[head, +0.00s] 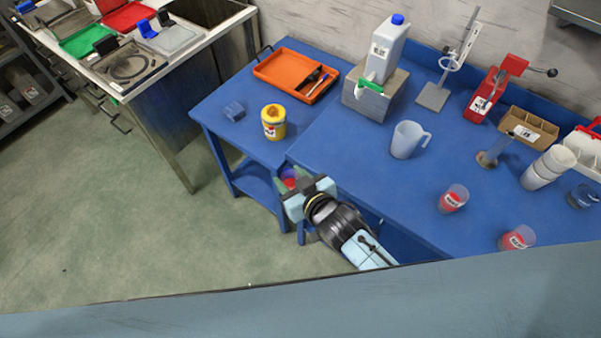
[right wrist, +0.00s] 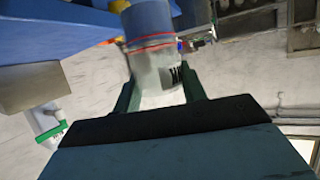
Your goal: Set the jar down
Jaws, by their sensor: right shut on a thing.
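My right gripper (head: 293,184) is shut on a jar (head: 289,177). In the head view only a small red and blue-purple part of the jar shows past the fingers. In the right wrist view the jar (right wrist: 155,65) stands between the two fingers (right wrist: 160,95). It looks clear, with a blue part, a red band and a dark-marked label. The gripper and jar are by the front edge of the blue bench (head: 345,155), near its corner with the smaller blue table (head: 230,145). I cannot tell their height. My left gripper is not in view.
A clear jug (head: 407,139), a white canister (head: 385,50) and red-filled cups (head: 453,199) stand on the bench.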

